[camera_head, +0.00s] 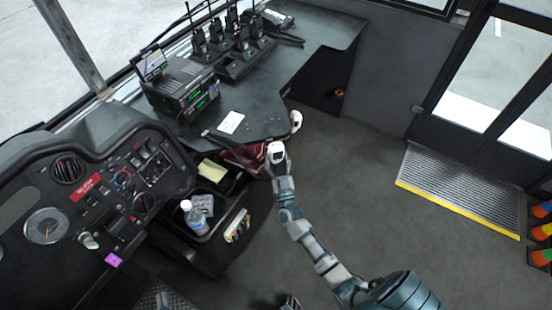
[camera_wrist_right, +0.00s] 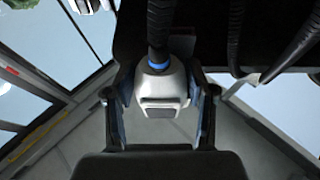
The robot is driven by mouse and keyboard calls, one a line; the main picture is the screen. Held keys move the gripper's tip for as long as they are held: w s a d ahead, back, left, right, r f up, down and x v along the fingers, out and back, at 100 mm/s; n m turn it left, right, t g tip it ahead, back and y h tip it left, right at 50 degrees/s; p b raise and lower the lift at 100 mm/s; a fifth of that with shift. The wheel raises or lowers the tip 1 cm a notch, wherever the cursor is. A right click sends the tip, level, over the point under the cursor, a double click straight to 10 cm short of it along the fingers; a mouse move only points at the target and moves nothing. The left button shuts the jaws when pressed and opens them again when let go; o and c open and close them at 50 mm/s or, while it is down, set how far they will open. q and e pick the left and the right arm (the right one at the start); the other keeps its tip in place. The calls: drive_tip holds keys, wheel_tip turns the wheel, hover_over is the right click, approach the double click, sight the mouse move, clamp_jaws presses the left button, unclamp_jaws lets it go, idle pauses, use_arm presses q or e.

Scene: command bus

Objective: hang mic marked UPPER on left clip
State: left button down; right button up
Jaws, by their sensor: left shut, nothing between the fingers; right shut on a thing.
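My right gripper (camera_head: 276,158) is shut on a white mic (camera_head: 277,148) beside the desk's front edge. In the right wrist view, this mic (camera_wrist_right: 160,95) sits between the two blue-lined fingers of the right gripper (camera_wrist_right: 161,112), with a dark cord at its top. No lettering on it can be read. A second white mic (camera_head: 296,121) is at the desk's corner, just right of and beyond the held one. The left clip cannot be made out. My left gripper does not show clearly in either view.
The dark desk (camera_head: 310,60) carries a radio unit (camera_head: 184,92), a white card (camera_head: 231,122) and a charger with several handheld radios (camera_head: 240,62). The dashboard (camera_head: 100,190) and a console with a bottle (camera_head: 195,218) lie to the left.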

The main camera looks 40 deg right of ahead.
drive_tip(key=shift+a, duration=0.2)
drive_tip(key=shift+w+a, duration=0.15)
drive_tip(key=shift+a, duration=0.1)
drive_tip(key=shift+r, duration=0.1)
drive_tip(key=shift+p, duration=0.4)
drive_tip(key=shift+a, duration=0.1)
drive_tip(key=shift+a+f+b, duration=0.1)
drive_tip(key=shift+f+b, duration=0.25)
drive_tip(key=shift+f, duration=0.25)
drive_tip(key=shift+f, duration=0.1)
idle(0.3)
drive_tip(key=shift+f+b, duration=0.3)
drive_tip(key=shift+f, duration=0.15)
